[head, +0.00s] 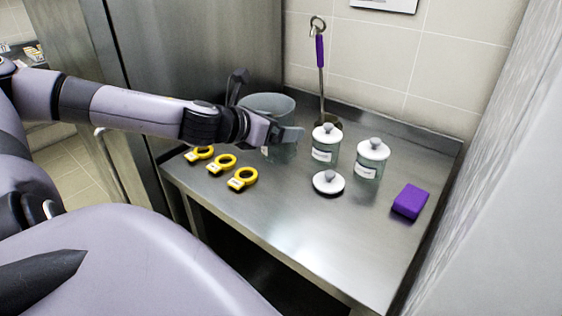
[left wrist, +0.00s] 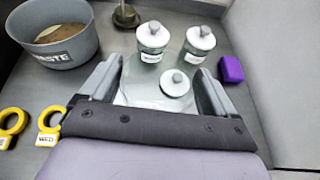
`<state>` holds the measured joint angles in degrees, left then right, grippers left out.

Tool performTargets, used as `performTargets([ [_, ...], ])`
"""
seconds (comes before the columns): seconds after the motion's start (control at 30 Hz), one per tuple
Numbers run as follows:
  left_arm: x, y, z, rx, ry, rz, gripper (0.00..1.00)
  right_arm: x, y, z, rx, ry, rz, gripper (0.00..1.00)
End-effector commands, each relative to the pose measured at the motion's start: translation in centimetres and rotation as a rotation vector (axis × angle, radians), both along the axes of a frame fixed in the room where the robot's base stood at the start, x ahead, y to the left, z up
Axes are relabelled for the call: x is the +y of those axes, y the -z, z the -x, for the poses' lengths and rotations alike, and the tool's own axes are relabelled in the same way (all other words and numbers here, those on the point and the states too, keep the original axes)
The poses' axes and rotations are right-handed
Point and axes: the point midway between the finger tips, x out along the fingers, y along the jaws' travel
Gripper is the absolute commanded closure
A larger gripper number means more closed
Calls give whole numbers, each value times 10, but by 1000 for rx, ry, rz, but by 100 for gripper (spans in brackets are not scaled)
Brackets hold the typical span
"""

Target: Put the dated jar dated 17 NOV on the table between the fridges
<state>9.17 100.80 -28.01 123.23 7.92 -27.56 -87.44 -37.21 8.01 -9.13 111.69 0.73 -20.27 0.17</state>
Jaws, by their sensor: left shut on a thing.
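My left gripper (head: 288,134) is above the steel table (head: 300,235). In the left wrist view its fingers (left wrist: 158,88) are set on either side of a pale clear glass jar (left wrist: 138,94), which seems to have no lid; its date is hidden. Two glass jars with white knobbed lids stand upright at the back, the left one (head: 325,148) and the right one (head: 371,160). Their labels are too small to read. A loose white lid (head: 328,182) lies on the table in front of them; it shows through the held glass in the left wrist view (left wrist: 175,83).
A grey tub (left wrist: 58,55) marked WASTE, with brown matter inside, stands left of the jars. Several yellow tagged rings (head: 221,163) lie along the left edge. A purple block (head: 410,202) lies right. A purple-handled tool (head: 320,60) stands behind. The table's front is bare.

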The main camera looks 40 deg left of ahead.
Motion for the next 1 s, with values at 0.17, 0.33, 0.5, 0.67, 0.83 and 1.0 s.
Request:
performTargets([
  [0.17, -1, 48, 0, -1, 0, 3, 61, 0, 11, 0, 0, 0, 0, 0],
  [0.33, 0, 73, 0, -2, -1, 0, 61, 0, 15, 0, 0, 0, 0, 0],
  [0.5, 0, 86, 0, -2, 0, 0, 61, 0, 17, 0, 0, 0, 0, 0],
  [0.67, -1, 112, 0, 0, -1, 3, 61, 0, 22, 0, 0, 0, 0, 0],
  [0.83, 0, 120, 0, -3, 0, -1, 61, 0, 22, 0, 0, 0, 0, 0],
  [1.0, 0, 120, 0, -3, 0, -1, 61, 0, 22, 0, 0, 0, 0, 0],
])
